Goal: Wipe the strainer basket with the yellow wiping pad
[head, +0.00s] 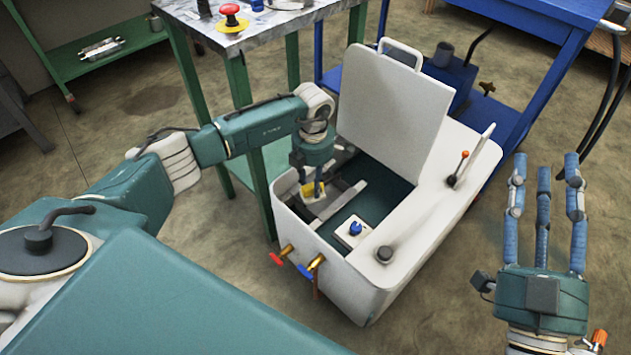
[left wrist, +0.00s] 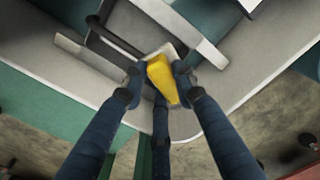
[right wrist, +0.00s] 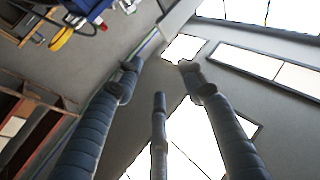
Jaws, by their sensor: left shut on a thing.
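My left gripper (head: 313,190) reaches down into the open top of a white machine (head: 440,190). It is shut on the yellow wiping pad (head: 308,191), which also shows between the fingertips in the left wrist view (left wrist: 161,80). A pale metal part (head: 343,203), seemingly the strainer basket, lies beneath and beside the pad; its pale edge shows in the left wrist view (left wrist: 95,62). I cannot tell whether pad and basket touch, and the arm hides part of the basket. My right gripper (head: 545,170) is open and empty, fingers up, right of the machine.
The machine's lid (head: 390,105) stands raised behind the opening. A small block with a blue knob (head: 354,229) sits by the opening's front edge. Brass valves (head: 316,263) stick out in front. A green-legged table (head: 240,85) stands behind left, a blue cart (head: 515,95) behind right.

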